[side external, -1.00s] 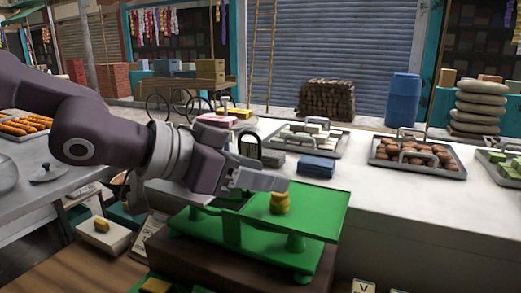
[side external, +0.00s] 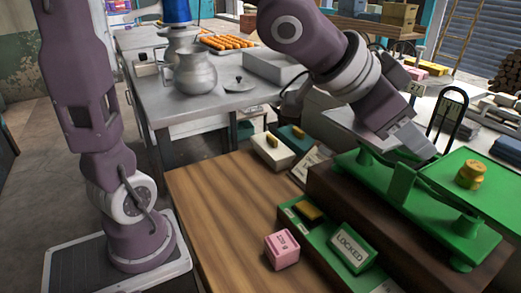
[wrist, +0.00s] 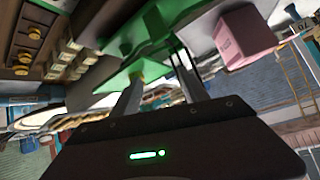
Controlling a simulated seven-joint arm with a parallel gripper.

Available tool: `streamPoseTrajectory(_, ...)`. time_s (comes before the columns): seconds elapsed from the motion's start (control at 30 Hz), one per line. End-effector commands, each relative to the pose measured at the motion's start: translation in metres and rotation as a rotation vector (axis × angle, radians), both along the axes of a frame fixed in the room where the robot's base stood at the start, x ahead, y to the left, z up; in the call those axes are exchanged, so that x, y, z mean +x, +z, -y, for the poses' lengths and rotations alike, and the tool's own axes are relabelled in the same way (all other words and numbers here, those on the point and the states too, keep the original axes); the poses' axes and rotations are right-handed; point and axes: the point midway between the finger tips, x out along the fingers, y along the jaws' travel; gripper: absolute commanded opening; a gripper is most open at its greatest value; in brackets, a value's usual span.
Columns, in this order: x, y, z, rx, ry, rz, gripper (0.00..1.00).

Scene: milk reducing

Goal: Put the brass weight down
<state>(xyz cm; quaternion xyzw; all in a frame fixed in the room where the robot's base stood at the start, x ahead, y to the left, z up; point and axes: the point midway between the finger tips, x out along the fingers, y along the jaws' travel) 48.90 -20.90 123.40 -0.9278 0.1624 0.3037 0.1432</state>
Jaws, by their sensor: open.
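The brass weight (side external: 471,175) is a small stepped yellow piece standing upright on the right pan (side external: 490,200) of the green balance scale (side external: 400,190). My gripper (side external: 425,152) is left of the weight and apart from it in the side view, above the left part of the scale. In the wrist view my gripper (wrist: 160,88) has its two fingers spread with nothing held between them. Green scale parts (wrist: 145,45) show beyond the fingers there. A small yellow patch near the left finger is too unclear to name.
A green "LOCKED" box (side external: 352,247) and a pink block (side external: 282,249) are in front of the scale on the wooden table (side external: 215,200). The table's left part is clear. Metal pots (side external: 195,68) stand on the grey counter behind.

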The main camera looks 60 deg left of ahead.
Motion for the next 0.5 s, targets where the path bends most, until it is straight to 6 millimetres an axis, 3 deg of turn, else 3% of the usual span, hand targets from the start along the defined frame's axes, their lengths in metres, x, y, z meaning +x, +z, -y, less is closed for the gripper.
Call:
streamPoseTrajectory(0.1, -0.075, -0.027, -0.090, 0.158, 0.238, -0.126, 0.52)
streamPoseTrajectory(0.2, -0.149, -0.044, -0.142, 0.109, 0.385, -0.253, 0.52)
streamPoseTrajectory(0.33, -0.214, -0.067, -0.160, -0.026, 0.431, -0.391, 0.52)
streamPoseTrajectory(0.4, -0.229, -0.074, -0.161, -0.069, 0.431, -0.429, 0.52)
streamPoseTrajectory(0.5, -0.234, -0.076, -0.161, -0.084, 0.429, -0.445, 0.52)
